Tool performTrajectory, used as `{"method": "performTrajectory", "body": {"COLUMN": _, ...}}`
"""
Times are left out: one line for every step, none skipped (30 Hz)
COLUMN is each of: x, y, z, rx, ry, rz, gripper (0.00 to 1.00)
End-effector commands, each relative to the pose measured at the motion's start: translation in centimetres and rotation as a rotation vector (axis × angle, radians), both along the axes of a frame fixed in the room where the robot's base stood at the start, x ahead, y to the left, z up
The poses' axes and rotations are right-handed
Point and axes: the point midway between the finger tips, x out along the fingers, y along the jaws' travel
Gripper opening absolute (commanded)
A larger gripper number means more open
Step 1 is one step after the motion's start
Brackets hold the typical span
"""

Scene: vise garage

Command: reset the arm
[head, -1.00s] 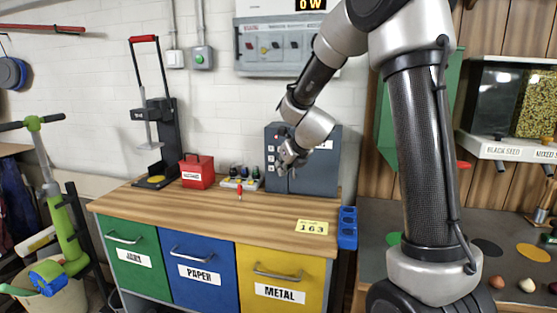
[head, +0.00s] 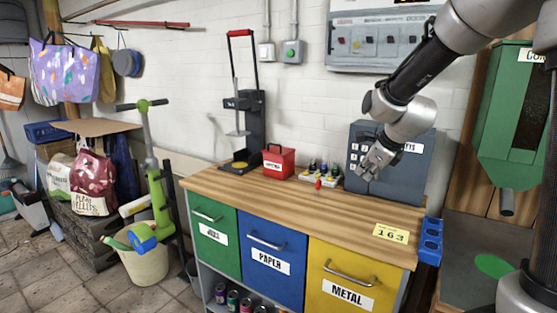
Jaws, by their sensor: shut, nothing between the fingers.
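My gripper (head: 372,163) is at the end of my arm, which comes in from the upper right of the head view. It is shut and empty. It hangs above the right part of the wooden worktop (head: 300,203), in front of a grey metal box (head: 408,165) with a partly hidden label. I cannot tell whether it touches the box. The gripper and wrist cover part of the box's front.
On the worktop stand a black press with red handle (head: 254,120), a red box (head: 279,162) and a tray of small bottles (head: 322,177). Drawers marked PAPER (head: 272,262) and METAL (head: 349,287) are shut. A green scooter (head: 157,190) stands left. Open floor lies at lower left.

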Motion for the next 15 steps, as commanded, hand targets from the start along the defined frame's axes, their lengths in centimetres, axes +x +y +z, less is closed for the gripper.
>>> {"method": "performTrajectory", "body": {"x": -1.5, "y": -0.1, "z": -1.0, "rx": -0.098, "ry": 0.029, "rz": 0.149, "gripper": 0.0}}
{"method": "performTrajectory", "body": {"x": -2.5, "y": -0.1, "z": -1.3, "rx": -0.159, "ry": 0.042, "rz": 0.25, "gripper": 0.0}}
{"method": "performTrajectory", "body": {"x": -3.9, "y": -0.3, "z": -1.6, "rx": -0.235, "ry": 0.056, "rz": 0.386, "gripper": 0.0}}
{"method": "performTrajectory", "body": {"x": -4.9, "y": -0.4, "z": -1.7, "rx": -0.291, "ry": 0.064, "rz": 0.489, "gripper": 0.0}}
{"method": "performTrajectory", "body": {"x": -6.1, "y": -0.6, "z": -1.8, "rx": -0.344, "ry": 0.071, "rz": 0.593, "gripper": 0.0}}
{"method": "performTrajectory", "body": {"x": -7.6, "y": -1.0, "z": -1.7, "rx": -0.412, "ry": 0.077, "rz": 0.733, "gripper": 0.0}}
{"method": "performTrajectory", "body": {"x": -8.9, "y": -1.3, "z": -1.6, "rx": -0.461, "ry": 0.079, "rz": 0.838, "gripper": 0.0}}
{"method": "performTrajectory", "body": {"x": -10.1, "y": -1.6, "z": -1.4, "rx": -0.507, "ry": 0.081, "rz": 0.943, "gripper": 0.0}}
{"method": "performTrajectory", "body": {"x": -11.9, "y": -2.0, "z": -1.1, "rx": -0.566, "ry": 0.081, "rz": 1.083, "gripper": 0.0}}
{"method": "performTrajectory", "body": {"x": -13.2, "y": -2.4, "z": -0.9, "rx": -0.609, "ry": 0.08, "rz": 1.188, "gripper": 0.0}}
{"method": "performTrajectory", "body": {"x": -14.6, "y": -2.8, "z": -0.6, "rx": -0.648, "ry": 0.075, "rz": 1.29, "gripper": 0.0}}
{"method": "performTrajectory", "body": {"x": -16.5, "y": -3.4, "z": -0.2, "rx": -0.699, "ry": 0.069, "rz": 1.426, "gripper": 0.0}}
{"method": "performTrajectory", "body": {"x": -17.9, "y": -3.8, "z": 0.2, "rx": -0.735, "ry": 0.063, "rz": 1.524, "gripper": 0.0}}
{"method": "performTrajectory", "body": {"x": -19.4, "y": -4.3, "z": 0.5, "rx": -0.769, "ry": 0.056, "rz": 1.618, "gripper": 0.0}}
{"method": "performTrajectory", "body": {"x": -21.5, "y": -5.0, "z": 1.1, "rx": -0.817, "ry": 0.043, "rz": 1.741, "gripper": 0.0}}
